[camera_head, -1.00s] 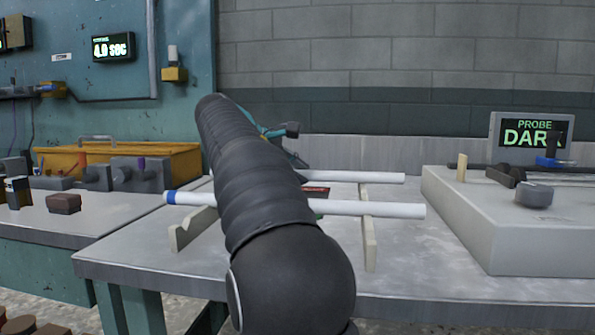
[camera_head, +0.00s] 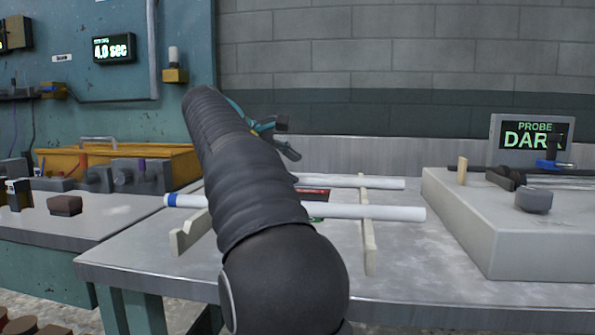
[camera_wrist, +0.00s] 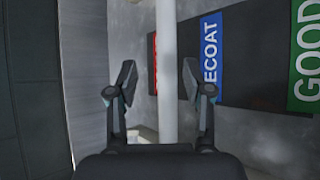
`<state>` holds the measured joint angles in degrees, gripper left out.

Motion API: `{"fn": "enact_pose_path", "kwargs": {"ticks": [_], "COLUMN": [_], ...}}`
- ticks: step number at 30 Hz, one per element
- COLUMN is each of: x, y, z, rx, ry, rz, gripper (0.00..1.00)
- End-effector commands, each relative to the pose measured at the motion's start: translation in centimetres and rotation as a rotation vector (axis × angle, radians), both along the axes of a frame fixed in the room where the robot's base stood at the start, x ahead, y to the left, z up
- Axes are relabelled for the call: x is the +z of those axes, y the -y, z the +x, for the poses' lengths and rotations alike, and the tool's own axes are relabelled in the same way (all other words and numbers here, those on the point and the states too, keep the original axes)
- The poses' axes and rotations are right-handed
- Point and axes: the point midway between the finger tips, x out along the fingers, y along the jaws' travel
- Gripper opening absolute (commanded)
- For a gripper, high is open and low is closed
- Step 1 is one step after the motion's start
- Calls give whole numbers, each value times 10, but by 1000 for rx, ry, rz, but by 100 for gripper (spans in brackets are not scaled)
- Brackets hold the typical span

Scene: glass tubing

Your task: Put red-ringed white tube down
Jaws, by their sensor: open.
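A white tube (camera_head: 388,183) lies at the back across a pale rack (camera_head: 369,245), its left part hidden behind my arm. No red ring shows on its visible part. A second white tube (camera_head: 390,213) with a blue ring at its left end lies in front of it on the same rack. My gripper (camera_wrist: 158,80) is open in the wrist view, one finger on each side of a white tube (camera_wrist: 166,40). The fingers look apart from the tube. In the head view my gripper (camera_head: 285,137) is partly hidden by my arm, above the back tube.
Under the tubes a dark board carries a red label, a blue label (camera_wrist: 209,55) and a green "GOOD" label (camera_wrist: 305,55). A pale block (camera_head: 500,235) with dark fittings stands at the right. The bench front is clear.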

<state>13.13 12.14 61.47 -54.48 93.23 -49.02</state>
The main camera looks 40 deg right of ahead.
Motion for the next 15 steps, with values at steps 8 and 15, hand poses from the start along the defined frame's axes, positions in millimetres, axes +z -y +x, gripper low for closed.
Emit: {"fn": "enact_pose_path", "kwargs": {"ticks": [8,15], "x": [36,51], "y": [-47,-71], "z": [6,7], "rx": [3,2], "ry": [2,2], "rz": [-1,-1], "gripper": [51,51]}}
